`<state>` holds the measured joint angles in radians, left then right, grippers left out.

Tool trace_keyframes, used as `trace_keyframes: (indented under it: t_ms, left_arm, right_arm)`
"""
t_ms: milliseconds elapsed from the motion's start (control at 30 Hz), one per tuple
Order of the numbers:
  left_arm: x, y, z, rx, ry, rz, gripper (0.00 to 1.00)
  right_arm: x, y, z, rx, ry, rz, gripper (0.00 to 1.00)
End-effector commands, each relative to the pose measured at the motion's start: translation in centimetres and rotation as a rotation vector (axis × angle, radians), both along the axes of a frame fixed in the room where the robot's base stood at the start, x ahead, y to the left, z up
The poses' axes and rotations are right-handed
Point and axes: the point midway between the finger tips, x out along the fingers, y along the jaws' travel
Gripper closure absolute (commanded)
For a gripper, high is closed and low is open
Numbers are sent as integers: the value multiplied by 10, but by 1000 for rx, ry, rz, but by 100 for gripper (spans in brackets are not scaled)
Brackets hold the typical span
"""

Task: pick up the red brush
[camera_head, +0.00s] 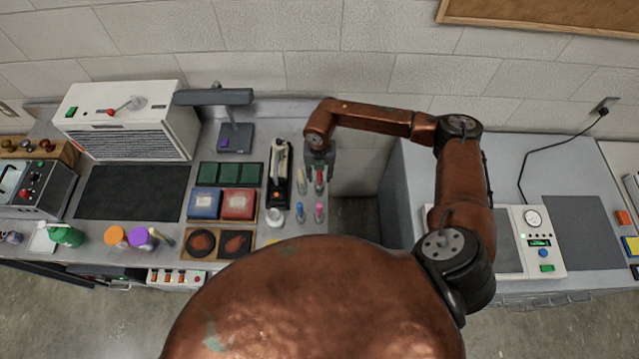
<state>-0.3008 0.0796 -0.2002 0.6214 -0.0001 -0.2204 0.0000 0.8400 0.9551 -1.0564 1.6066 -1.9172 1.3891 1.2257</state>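The red brush (320,179) stands upright on the bench near its right edge, small in view. My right gripper (319,174) reaches down over it, with its dark fingers apart on either side of the red part. The fingers look open; I see no clear contact with the brush. Its upper end is partly hidden by the gripper. My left gripper is not in view.
Close by stand a pale item (301,184), a blue-topped item (300,212) and a pink-topped item (319,213). A black tray with a white-and-black tool (279,172) lies just left. A floor gap (355,215) separates this bench from the right-hand one.

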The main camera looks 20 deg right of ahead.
Motion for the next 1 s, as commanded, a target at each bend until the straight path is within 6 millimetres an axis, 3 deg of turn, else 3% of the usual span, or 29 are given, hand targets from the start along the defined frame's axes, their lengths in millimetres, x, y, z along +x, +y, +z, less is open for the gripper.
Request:
trace_keyframes:
  t_ms: [67,567,1000]
  left_arm:
    - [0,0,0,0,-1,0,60]
    - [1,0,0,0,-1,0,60]
    - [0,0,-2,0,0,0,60]
  right_arm:
    - [0,0,0,0,0,-1,66]
    - [0,0,1,1,0,-1,99]
    - [0,0,4,1,-2,-1,100]
